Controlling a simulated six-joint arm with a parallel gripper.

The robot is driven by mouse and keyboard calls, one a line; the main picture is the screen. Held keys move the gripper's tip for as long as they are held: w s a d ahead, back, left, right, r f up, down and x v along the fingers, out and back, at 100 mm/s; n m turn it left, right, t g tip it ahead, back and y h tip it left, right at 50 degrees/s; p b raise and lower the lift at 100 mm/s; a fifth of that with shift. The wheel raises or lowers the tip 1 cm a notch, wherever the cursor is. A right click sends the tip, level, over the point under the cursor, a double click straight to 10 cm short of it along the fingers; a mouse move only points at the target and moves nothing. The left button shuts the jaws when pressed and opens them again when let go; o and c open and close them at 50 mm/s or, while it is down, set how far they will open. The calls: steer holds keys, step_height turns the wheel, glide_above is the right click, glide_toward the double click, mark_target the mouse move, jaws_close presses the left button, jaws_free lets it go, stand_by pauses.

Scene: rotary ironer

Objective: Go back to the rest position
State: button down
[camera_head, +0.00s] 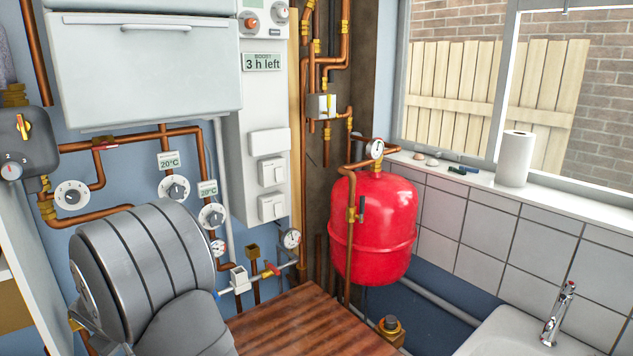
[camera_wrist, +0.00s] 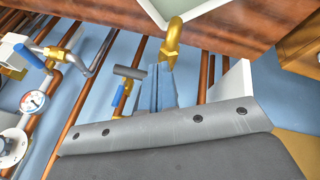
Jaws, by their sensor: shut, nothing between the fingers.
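In the wrist view my gripper (camera_wrist: 163,84) shows as two blue-grey fingers close together, shut with nothing between them. They stand in front of copper pipes and the blue wall, below a brass elbow (camera_wrist: 173,40). A grey T-shaped handle (camera_wrist: 130,72) is just left of the fingers; I cannot tell whether they touch it. A grey cover with dark studs fills the lower part of this view. My gripper cannot be made out in the head view, where a large grey banded body covers the lower left.
A brown wooden top (camera_head: 295,325) lies at the bottom centre, by a valve with a red handle (camera_head: 271,270). A red tank (camera_head: 372,230) stands to its right, then a white sink (camera_head: 510,335) with a tap (camera_head: 559,315). Pipes and dials (camera_head: 174,187) crowd the wall.

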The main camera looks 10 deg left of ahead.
steer(key=shift+s+a+m+h, duration=0.4)
steer(key=shift+a+m+h, duration=0.1)
steer(key=shift+m, duration=0.7)
steer(key=shift+d, duration=0.1)
steer(key=shift+w+d+n+g+y, duration=0.25)
steer(key=shift+d+n, duration=0.05)
steer(key=shift+n, duration=0.65)
steer(key=shift+w+d+n+g+y, duration=0.2)
steer(key=shift+d+n, duration=0.15)
steer(key=shift+n, duration=0.55)
steer(key=shift+w+d+n+g+y, duration=0.25)
steer(key=shift+d+n, duration=0.05)
steer(key=shift+n, duration=0.65)
steer(key=shift+f, duration=0.1)
